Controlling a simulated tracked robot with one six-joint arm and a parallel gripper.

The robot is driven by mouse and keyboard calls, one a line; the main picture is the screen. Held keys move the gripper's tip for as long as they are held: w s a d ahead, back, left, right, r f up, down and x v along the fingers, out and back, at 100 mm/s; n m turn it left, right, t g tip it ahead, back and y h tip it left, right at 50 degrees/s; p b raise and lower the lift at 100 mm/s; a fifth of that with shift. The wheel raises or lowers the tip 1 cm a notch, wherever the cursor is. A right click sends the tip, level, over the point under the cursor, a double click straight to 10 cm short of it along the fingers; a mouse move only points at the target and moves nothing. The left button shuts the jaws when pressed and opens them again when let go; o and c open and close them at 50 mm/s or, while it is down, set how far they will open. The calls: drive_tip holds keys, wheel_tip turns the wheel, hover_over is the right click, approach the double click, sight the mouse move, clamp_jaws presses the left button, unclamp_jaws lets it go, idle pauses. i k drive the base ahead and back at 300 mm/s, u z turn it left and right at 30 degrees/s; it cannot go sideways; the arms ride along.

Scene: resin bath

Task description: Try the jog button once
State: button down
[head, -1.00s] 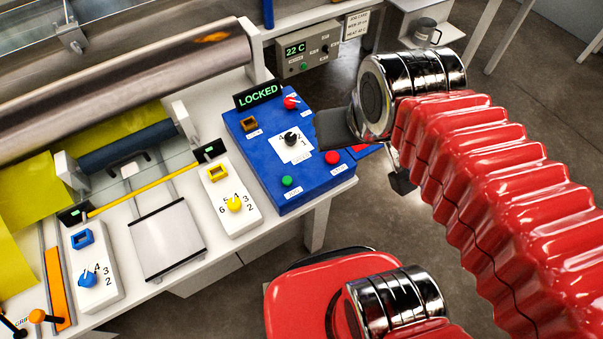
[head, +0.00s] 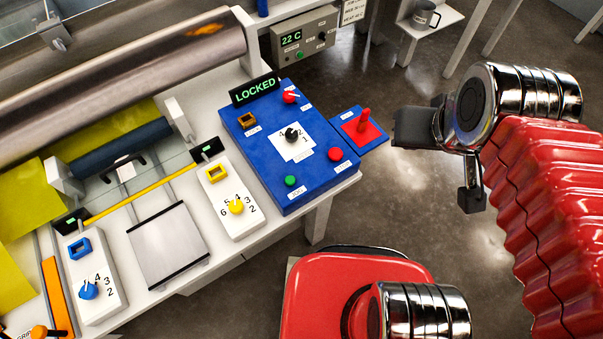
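The blue control panel (head: 262,142) stands at the right end of the white bench, under a green lit "LOCKED" sign (head: 255,90). It carries a green button (head: 290,180), a red button (head: 335,154), a black rotary knob (head: 291,134) on a white numbered dial and a red switch (head: 290,96) at the top. The small labels are too blurred to read, so I cannot tell which button is the jog button. My gripper (head: 440,160) hangs to the right of the panel, clear of it and touching no button. Its dark finger parts show, but their opening is unclear.
A red lever (head: 364,121) stands on a small blue plate between panel and gripper. White boxes with a yellow knob (head: 236,206) and a blue knob (head: 88,289) lie left of the panel. A grey box reading "22 C" (head: 292,37) is behind. Floor below my gripper is clear.

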sight(289, 180)
drive_tip(key=z, duration=0.1)
drive_tip(key=k, duration=1.5)
drive_tip(key=u, duration=1.3)
drive_tip(key=i, duration=1)
drive_tip(key=u, duration=0.05)
